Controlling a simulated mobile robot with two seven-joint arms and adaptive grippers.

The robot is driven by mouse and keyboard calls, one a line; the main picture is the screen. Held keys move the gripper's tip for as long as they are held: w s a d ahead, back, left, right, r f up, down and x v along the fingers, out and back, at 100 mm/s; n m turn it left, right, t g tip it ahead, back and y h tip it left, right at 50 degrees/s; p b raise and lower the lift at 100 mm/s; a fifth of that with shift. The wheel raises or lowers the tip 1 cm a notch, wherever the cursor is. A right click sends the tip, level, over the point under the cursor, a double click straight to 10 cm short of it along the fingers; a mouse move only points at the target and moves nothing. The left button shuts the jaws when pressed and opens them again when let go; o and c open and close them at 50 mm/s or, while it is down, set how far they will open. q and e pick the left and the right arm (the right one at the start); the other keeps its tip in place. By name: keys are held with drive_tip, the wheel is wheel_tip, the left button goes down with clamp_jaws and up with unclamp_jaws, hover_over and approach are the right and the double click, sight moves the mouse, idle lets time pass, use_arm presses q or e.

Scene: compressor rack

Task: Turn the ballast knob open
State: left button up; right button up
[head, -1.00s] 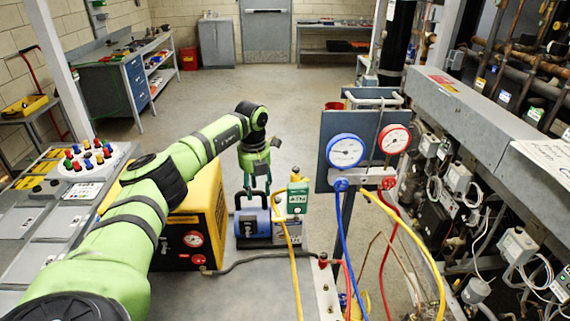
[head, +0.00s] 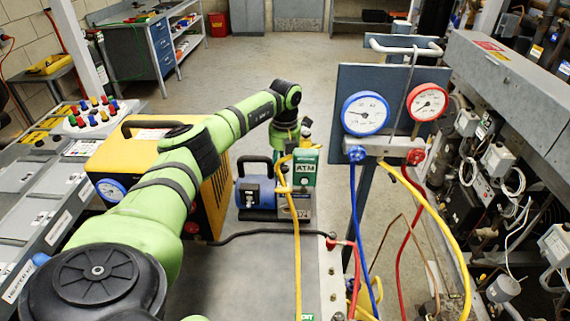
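A blue vacuum pump (head: 256,192) with a dark base and a dark handle stands on the grey surface in the middle of the head view. A green box marked ATM (head: 304,168) stands at its right side, with a yellow hose beside it. I cannot make out the ballast knob. My green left arm reaches in from the left, over the yellow machine. Its wrist bends down just behind the pump and the ATM box. My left gripper (head: 291,145) is small and partly hidden there, so its fingers and any contact are unclear. My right gripper is not in view.
The yellow machine (head: 133,152) stands left of the pump. A gauge manifold (head: 385,147) with blue, red and yellow hoses stands to the right. A black hose (head: 265,233) crosses in front of the pump. Compressor piping fills the right side.

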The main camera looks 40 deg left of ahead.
use_arm(q)
drive_tip(key=m+b, duration=0.1)
drive_tip(key=m, duration=0.2)
drive_tip(key=shift+s+f+b, duration=0.1)
drive_tip(key=shift+f+b, duration=0.05)
drive_tip(key=shift+b, duration=0.25)
drive_tip(key=shift+r+m+p, duration=0.4)
drive_tip(key=shift+m+p, duration=0.2)
drive_tip(key=shift+m, duration=1)
drive_tip(key=shift+r+m, duration=0.1)
drive_tip(key=shift+m, duration=1.5)
drive_tip(key=shift+a, duration=0.1)
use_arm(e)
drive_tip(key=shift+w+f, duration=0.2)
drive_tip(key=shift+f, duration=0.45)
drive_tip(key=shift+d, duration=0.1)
